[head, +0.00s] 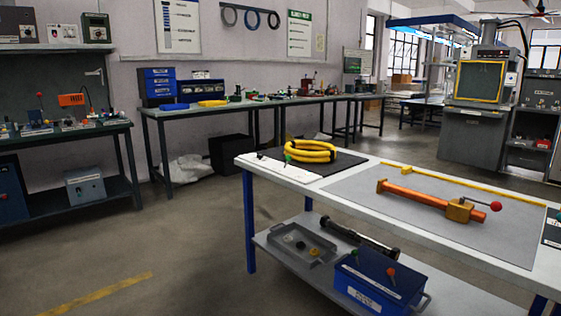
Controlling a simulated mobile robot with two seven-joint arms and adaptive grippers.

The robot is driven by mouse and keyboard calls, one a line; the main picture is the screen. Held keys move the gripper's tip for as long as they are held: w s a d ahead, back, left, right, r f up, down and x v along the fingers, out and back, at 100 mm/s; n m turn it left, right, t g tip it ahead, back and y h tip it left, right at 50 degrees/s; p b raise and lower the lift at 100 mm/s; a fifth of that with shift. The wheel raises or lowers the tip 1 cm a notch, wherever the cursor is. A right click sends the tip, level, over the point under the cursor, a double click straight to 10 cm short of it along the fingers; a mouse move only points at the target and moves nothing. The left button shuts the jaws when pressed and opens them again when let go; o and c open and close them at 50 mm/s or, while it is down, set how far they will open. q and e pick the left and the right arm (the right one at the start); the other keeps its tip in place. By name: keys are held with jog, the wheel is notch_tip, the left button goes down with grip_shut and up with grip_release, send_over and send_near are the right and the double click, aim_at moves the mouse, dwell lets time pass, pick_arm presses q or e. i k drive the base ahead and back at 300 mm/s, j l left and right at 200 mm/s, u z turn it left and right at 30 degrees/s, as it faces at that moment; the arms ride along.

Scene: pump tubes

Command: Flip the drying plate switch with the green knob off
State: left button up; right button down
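No gripper of mine shows in the head view. I cannot tell for sure which thing is the drying plate switch. A small green knob (288,158) stands at the left end of the white table, in front of a coil of yellow hose (311,150). Another green knob (355,253) shows at the blue box (368,285) on the shelf below, next to an orange knob (391,272). A grey-green control box (96,28) sits on the upper shelf at the far left. The on or off position of any knob is too small to read.
The white table (256,162) fills the right front, with an orange tube (420,196) and red-knobbed valve on its grey mat (360,191). A dark workbench (65,132) stands at left, another bench (185,110) along the back wall. The floor (190,245) between them is free.

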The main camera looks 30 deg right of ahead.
aim_at(289, 157)
jog(key=i+j+z, duration=0.3)
jog(key=i+j, duration=0.65)
